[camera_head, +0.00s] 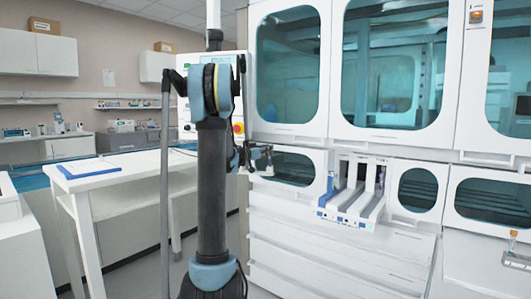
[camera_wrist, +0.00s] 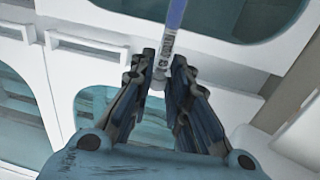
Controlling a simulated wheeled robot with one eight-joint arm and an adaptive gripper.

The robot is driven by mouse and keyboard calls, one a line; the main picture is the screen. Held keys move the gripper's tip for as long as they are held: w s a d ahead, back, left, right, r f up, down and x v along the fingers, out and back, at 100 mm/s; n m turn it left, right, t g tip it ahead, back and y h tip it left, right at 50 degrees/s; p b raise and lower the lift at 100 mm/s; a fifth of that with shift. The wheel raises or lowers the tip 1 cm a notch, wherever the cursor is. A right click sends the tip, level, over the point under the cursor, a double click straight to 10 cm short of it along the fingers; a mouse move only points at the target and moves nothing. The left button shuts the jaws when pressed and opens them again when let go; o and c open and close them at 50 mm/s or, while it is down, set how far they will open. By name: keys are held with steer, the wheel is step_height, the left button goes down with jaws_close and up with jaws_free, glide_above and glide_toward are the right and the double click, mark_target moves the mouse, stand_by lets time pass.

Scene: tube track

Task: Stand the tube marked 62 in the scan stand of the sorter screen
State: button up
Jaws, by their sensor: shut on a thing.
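My gripper (camera_wrist: 164,75) is shut on a slim tube (camera_wrist: 168,40) in the wrist view. The tube has a white label with dark print and a blue-violet part above it. The print is too small to read surely. In the head view my gripper (camera_head: 264,156) is in front of the white machine, just right of my arm; the tube is too small to make out there. A white panel (camera_head: 185,112) with a red button, which may be the sorter screen, is partly hidden behind my arm. I cannot make out a scan stand.
A white and blue rack with several lanes (camera_head: 350,203) juts from the machine, right of my gripper. The machine's windowed front (camera_head: 335,130) is close behind. A white table (camera_head: 125,172) with a blue flat item (camera_head: 90,169) stands left.

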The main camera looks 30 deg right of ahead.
steer(key=shift+f, duration=0.85)
stand_by(0.3)
steer(key=o, duration=0.9)
steer(key=shift+c, duration=0.2)
steer(key=shift+a, duration=0.15)
steer(key=v, duration=1.1)
steer(key=shift+a, duration=0.35)
steer(key=shift+s, duration=0.15)
